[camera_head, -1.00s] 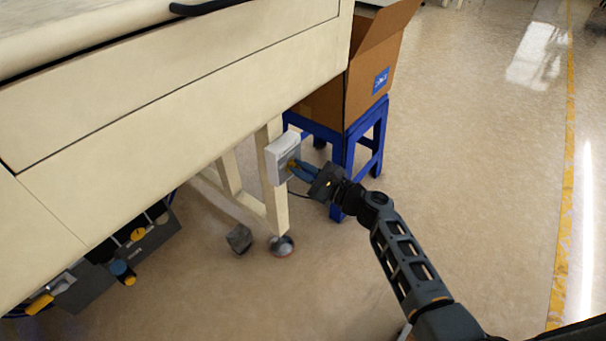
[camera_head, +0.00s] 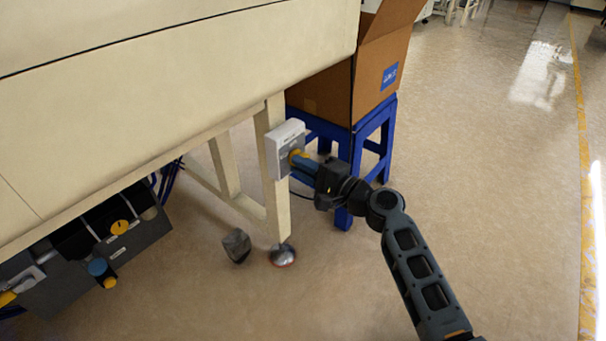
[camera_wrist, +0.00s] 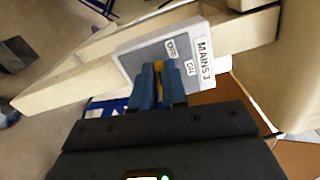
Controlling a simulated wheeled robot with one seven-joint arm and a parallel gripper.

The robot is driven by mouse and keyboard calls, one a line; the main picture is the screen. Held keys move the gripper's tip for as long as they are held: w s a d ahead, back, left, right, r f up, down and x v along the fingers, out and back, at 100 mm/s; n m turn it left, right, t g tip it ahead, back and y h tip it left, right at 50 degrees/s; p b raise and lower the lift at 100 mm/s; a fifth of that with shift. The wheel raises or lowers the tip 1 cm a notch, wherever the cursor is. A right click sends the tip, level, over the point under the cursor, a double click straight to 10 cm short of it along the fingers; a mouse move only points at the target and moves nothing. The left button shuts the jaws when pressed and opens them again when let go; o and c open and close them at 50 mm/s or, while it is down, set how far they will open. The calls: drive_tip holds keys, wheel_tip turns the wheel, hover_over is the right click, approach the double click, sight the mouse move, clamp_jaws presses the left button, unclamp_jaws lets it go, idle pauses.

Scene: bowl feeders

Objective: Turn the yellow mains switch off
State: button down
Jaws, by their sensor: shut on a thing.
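The yellow mains switch (camera_head: 295,155) is a knob on a grey and white box (camera_head: 287,138) fixed to a cream machine leg. The wrist view shows the box face (camera_wrist: 150,52) with labels "MAINS 3", "OFF" and "ON". My gripper (camera_head: 303,165) is at the box, its blue fingers shut on the yellow switch. In the wrist view the switch (camera_wrist: 160,67) shows between the two fingertips (camera_wrist: 158,78). The fingers hide most of the knob, so I cannot tell its exact setting.
The cream machine body (camera_head: 180,80) overhangs from the left. A cardboard box (camera_head: 365,80) stands on a blue stool (camera_head: 372,130) just behind the switch. A grey rack (camera_head: 95,250) with yellow and blue parts sits under the machine. The floor (camera_head: 490,180) at right is clear.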

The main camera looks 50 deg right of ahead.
drive_tip(key=shift+a+f+n+b, duration=0.1)
drive_tip(key=shift+f+n+b, duration=0.15)
drive_tip(key=shift+n+b, duration=0.5)
drive_tip(key=shift+n, duration=0.25)
drive_tip(key=c, duration=1.2)
unclamp_jaws()
drive_tip(key=shift+o, duration=0.2)
drive_tip(key=s+p, duration=0.1)
drive_tip(key=s, duration=0.6)
drive_tip(key=shift+s, duration=0.4)
